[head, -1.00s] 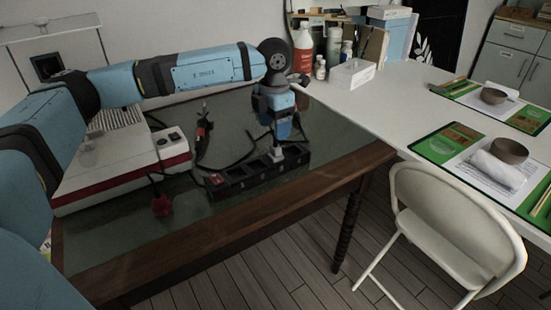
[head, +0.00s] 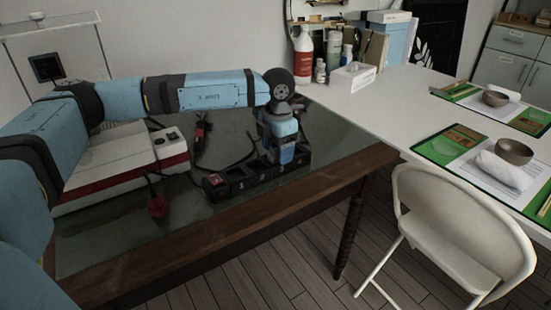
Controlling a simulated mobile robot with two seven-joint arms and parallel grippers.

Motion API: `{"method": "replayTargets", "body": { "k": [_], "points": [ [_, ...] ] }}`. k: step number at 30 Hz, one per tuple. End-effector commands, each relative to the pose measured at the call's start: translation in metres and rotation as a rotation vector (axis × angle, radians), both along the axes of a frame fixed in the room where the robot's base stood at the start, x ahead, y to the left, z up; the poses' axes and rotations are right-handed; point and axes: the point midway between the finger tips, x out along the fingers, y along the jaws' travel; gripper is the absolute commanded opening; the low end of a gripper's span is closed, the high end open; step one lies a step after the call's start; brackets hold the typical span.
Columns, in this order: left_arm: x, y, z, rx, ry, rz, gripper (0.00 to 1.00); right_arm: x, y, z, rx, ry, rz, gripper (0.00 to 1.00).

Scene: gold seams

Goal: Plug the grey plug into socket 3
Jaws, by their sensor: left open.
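The black power strip (head: 239,177) lies on the dark green top of the wooden table, with a red switch at its left end and a row of sockets. My left gripper (head: 283,160) points down at the right part of the strip and covers some of its sockets. It is open, with its fingers low at the strip. I cannot make out the grey plug now; the gripper hides that spot. Whether the fingers touch the plug or strip cannot be told. The socket numbers are too small to read. My right gripper is not in view.
A red plug (head: 157,206) on a dark cable lies left of the strip. A white and red box (head: 120,165) stands further left, partly behind my arm. Dark cables and a red-black tool (head: 200,132) lie behind the strip. The table's front edge is clear.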

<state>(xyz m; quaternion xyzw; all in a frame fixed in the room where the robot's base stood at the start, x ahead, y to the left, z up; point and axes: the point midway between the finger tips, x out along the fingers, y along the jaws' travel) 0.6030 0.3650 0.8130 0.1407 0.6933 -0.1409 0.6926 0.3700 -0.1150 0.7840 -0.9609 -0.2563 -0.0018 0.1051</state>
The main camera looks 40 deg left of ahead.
Motion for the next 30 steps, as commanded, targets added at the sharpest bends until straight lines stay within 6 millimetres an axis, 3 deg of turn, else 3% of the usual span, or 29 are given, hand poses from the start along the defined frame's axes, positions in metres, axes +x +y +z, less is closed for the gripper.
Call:
{"method": "replayTargets", "body": {
  "k": [8, 11, 15, 24, 30],
  "points": [
    [0.0, 0.0, 0.001, 0.0, -0.001, 0.0, 0.66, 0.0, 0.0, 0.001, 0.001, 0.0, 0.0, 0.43],
    [0.0, 0.0, 0.001, 0.0, -0.001, 0.0, 0.48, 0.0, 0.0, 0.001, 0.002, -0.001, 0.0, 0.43],
    [0.0, 0.0, 0.001, 0.0, -0.001, 0.0, 0.15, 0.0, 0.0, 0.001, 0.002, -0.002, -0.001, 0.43],
    [0.0, 0.0, 0.003, -0.001, -0.002, -0.001, 0.11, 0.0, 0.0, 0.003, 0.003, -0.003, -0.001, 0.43],
    [0.001, 0.0, 0.033, -0.002, -0.004, -0.001, 0.11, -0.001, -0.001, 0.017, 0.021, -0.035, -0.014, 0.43]
  ]
}}
